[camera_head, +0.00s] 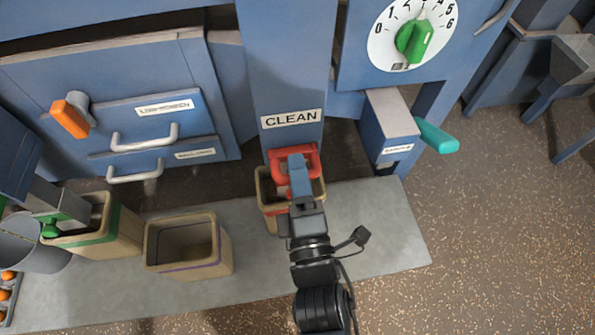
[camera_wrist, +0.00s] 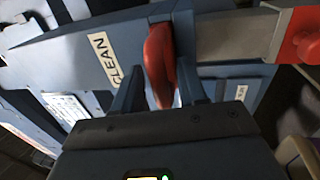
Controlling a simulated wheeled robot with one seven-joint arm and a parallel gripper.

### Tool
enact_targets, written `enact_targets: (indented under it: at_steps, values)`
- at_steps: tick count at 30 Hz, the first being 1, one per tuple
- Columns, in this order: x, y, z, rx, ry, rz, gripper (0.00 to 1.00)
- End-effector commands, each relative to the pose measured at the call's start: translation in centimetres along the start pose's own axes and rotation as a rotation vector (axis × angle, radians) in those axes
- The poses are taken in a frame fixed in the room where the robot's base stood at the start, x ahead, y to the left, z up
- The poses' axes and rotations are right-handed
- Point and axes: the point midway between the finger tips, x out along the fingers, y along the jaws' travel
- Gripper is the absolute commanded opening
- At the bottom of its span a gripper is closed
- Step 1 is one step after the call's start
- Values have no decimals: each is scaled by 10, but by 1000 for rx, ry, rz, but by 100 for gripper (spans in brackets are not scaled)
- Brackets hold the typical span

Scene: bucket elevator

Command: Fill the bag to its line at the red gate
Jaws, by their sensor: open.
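The red gate handle (camera_head: 312,157) is on the blue chute labelled CLEAN. A tan bag (camera_head: 268,200) with a red band stands on the floor slab beneath it. My gripper and arm cover part of the bag, and I cannot see its fill level. My gripper (camera_head: 299,176) is open at the red handle. In the wrist view the red handle (camera_wrist: 160,50) lies between the two spread fingers (camera_wrist: 158,92). I cannot tell whether either finger touches it.
A tan bag with a purple band (camera_head: 222,262) and one with a green band (camera_head: 122,232) stand to the left. A teal handle (camera_head: 437,136) sticks out at right. A green dial (camera_head: 414,42) is above, and an orange lever (camera_head: 70,119) is at left. Speckled floor at right is clear.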

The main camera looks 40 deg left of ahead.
Motion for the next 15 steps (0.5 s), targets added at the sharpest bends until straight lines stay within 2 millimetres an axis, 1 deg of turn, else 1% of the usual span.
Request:
enact_targets:
  at_steps: [3, 15]
  values:
    - [0, 0, 0, 0, 0, 0, 41]
    - [0, 0, 0, 1, 0, 0, 2]
